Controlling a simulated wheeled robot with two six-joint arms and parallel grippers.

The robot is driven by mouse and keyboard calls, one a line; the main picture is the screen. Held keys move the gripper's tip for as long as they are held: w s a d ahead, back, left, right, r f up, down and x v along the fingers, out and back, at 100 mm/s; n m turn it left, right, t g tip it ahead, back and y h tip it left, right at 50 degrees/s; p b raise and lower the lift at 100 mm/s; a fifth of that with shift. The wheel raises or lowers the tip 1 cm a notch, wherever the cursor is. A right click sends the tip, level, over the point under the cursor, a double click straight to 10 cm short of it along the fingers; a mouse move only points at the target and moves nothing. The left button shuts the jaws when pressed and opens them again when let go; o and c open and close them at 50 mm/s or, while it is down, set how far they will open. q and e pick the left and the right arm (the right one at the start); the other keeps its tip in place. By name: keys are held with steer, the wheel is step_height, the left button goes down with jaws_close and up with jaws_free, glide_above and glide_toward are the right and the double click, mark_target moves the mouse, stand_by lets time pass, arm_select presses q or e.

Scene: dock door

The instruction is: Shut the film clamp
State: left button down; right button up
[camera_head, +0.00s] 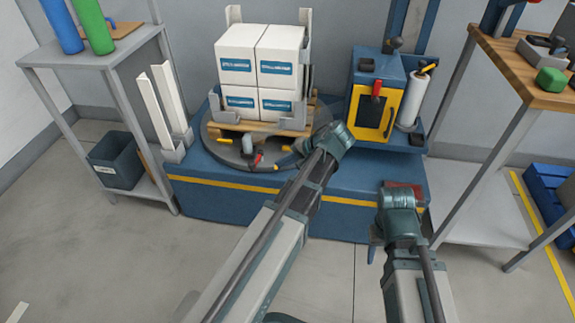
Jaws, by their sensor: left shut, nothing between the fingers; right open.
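The film clamp (249,146) appears to be the small grey fitting with a red-tipped lever (258,158) at the front edge of the round turntable (215,133). Whether its jaw is open or shut is too small to tell. My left gripper (283,162) is shut and empty, just right of the red tip, over the turntable's front edge. I cannot tell whether it touches the lever. My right gripper (377,246) is open and low in front of the blue base, well apart from the clamp and partly hidden by its own wrist.
White boxes (248,55) stand on a wooden pallet (287,123) on the turntable. A blue and yellow cabinet (375,100) and a film roll (411,100) stand to the right. White corner posts (160,105) lean at left. A grey shelf (95,55) and a wood-topped bench (510,62) flank the base.

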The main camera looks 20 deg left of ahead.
arm_select(q)
steer(key=a+f+b, duration=0.2)
steer(key=a+f, duration=0.1)
steer(key=a, duration=0.4)
steer(key=shift+a+f, duration=0.2)
steer(key=shift+f, duration=0.1)
arm_select(e)
steer(key=shift+f, duration=1.8)
arm_select(q)
steer(key=shift+s, duration=0.1)
